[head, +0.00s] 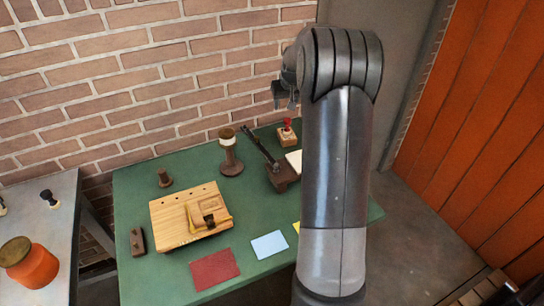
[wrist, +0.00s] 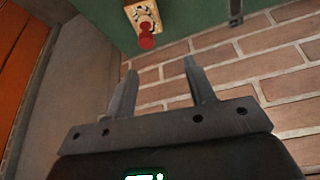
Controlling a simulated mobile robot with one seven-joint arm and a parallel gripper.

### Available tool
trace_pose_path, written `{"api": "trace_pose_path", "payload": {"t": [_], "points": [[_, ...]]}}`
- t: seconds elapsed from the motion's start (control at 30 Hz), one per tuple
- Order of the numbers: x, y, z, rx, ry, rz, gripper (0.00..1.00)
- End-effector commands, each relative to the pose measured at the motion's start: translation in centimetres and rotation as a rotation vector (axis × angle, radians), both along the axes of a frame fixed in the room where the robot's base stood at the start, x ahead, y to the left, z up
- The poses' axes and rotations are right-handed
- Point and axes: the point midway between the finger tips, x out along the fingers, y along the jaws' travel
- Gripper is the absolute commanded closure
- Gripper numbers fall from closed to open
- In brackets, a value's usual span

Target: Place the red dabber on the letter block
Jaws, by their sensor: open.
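The red dabber (head: 287,124) stands upright on the letter block (head: 288,139) at the back of the green table. The block is a small light-wood piece. In the wrist view the red dabber (wrist: 147,41) shows over the block (wrist: 142,14), whose face carries black-and-white marks. My gripper (wrist: 160,75) is open, with nothing between its fingers, and the dabber lies beyond the fingertips, apart from them. In the head view my gripper (head: 281,96) is high near the brick wall, partly hidden by my arm.
The green table (head: 150,280) bears a dark lever press (head: 283,177), a brown spool-shaped piece (head: 230,158), a wooden board (head: 165,215) and coloured cards, including a red one (head: 214,269). My arm hides the table's right part. A grey table (head: 60,245) holds an orange jar (head: 30,265).

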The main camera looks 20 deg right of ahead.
Motion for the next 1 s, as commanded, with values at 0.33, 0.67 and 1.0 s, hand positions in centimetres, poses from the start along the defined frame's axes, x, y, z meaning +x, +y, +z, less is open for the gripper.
{"api": "trace_pose_path", "payload": {"t": [0.33, 0.67, 1.0], "points": [[-9.1, 11.0, 9.8, -0.023, -0.017, 0.064, 0.50], [-20.6, 19.0, 14.1, -0.028, -0.035, 0.109, 0.50], [-33.1, 24.2, 13.7, -0.014, -0.058, 0.152, 0.50]]}}
